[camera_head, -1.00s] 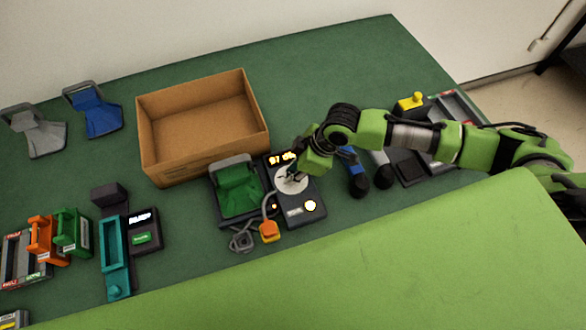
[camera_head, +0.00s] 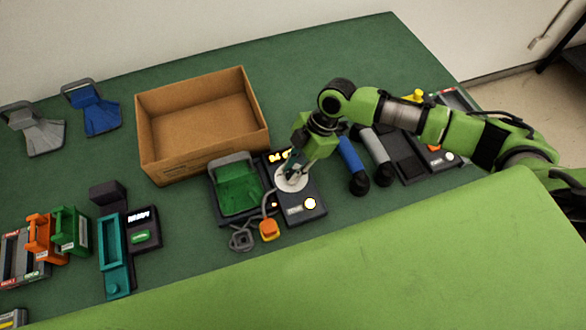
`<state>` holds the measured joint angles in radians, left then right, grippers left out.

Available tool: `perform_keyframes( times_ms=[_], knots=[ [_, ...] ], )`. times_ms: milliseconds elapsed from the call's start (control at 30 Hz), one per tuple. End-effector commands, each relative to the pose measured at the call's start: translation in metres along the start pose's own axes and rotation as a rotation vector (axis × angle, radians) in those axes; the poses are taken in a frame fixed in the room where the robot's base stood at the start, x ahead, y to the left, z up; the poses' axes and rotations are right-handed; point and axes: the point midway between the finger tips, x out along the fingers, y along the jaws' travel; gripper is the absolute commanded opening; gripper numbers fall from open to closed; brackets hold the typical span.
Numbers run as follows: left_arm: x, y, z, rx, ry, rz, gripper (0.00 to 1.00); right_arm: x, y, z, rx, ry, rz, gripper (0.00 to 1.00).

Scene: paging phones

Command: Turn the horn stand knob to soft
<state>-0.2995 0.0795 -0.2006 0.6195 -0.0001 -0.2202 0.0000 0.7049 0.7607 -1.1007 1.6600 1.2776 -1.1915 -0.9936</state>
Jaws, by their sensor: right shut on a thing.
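The dark horn stand (camera_head: 305,213) has a green horn (camera_head: 238,190) lying in its left part. A pale round dial (camera_head: 283,187) and a lit round button (camera_head: 310,204) are on its right part. An orange lit display (camera_head: 276,160) at the back is partly covered; its digits look like 84. My right gripper (camera_head: 292,174) points down over the dial and is shut on the knob at its centre. The fingers hide most of the knob, so I cannot tell where its pointer stands. My left gripper is not in view.
An open cardboard box (camera_head: 203,122) stands behind the horn. A blue handset (camera_head: 351,163) and a grey one (camera_head: 376,155) lie just right of the stand. An orange piece (camera_head: 268,229) with a cable lies in front. A teal tray (camera_head: 115,248) is at left.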

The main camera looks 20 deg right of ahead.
Motion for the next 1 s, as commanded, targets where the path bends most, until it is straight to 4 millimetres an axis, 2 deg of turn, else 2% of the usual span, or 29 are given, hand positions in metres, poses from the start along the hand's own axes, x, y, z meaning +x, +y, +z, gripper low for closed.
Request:
perform_keyframes(
  times_ms=[400, 433, 500, 867, 1000],
  knots=[
    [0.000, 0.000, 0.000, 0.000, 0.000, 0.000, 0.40, 0.000, 0.000, 0.000, -0.010, 0.000, -0.004, 0.00],
    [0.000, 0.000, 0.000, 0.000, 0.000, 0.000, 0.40, 0.000, 0.000, 0.000, -0.010, 0.000, -0.004, 0.22],
    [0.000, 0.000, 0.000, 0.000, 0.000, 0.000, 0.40, 0.000, 0.000, 0.000, -0.010, 0.000, -0.004, 0.36],
    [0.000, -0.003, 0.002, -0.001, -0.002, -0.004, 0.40, -0.002, 0.000, 0.000, -0.008, -0.001, -0.003, 0.36],
    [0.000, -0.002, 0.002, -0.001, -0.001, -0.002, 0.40, -0.017, 0.001, 0.000, -0.008, -0.001, 0.000, 0.36]
  ],
)
